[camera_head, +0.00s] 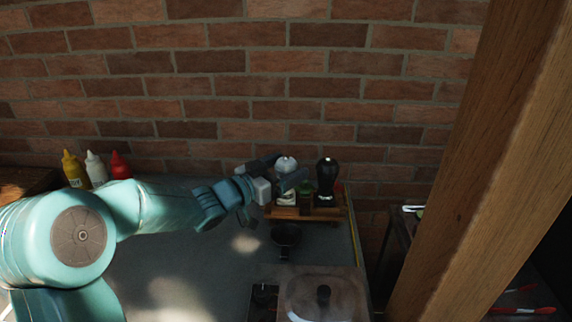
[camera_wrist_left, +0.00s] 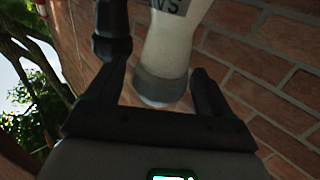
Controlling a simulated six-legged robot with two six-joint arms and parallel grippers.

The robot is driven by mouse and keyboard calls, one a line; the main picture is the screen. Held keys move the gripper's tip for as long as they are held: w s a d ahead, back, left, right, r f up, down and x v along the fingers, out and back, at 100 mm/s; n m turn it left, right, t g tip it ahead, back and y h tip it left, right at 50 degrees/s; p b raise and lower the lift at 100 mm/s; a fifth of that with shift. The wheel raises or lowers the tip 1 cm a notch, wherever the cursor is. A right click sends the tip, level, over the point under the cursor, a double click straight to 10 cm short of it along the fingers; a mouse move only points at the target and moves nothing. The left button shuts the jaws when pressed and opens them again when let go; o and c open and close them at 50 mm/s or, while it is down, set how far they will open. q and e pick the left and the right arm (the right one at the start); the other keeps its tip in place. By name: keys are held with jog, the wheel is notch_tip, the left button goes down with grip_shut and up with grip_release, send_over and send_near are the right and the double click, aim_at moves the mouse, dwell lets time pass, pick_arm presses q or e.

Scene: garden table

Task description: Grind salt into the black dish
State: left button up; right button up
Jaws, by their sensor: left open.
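The white salt mill (camera_head: 285,163) stands upright on a small wooden rack (camera_head: 290,212) near the brick wall. My left gripper (camera_head: 279,172) is open, with its fingers at either side of the mill's upper part. In the left wrist view the mill (camera_wrist_left: 168,55), with part of its dark lettering showing, is between the open fingers of the gripper (camera_wrist_left: 160,60); I cannot tell whether they touch it. The black dish (camera_head: 286,234) sits on the grey table in front of the rack. My right gripper is not in view.
A black mill (camera_head: 326,178) and a small dark bottle (camera_head: 305,197) share the rack. A lidded pan (camera_head: 322,295) is at the front. Yellow (camera_head: 73,169), white (camera_head: 96,170) and red (camera_head: 120,167) bottles stand back left. A wooden post (camera_head: 480,160) rises at right.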

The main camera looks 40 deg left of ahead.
pick_arm(q)
jog(key=shift+w+d, duration=0.1)
jog(key=shift+w, duration=0.2)
jog(key=shift+s, duration=0.1)
jog(key=shift+r, duration=0.1)
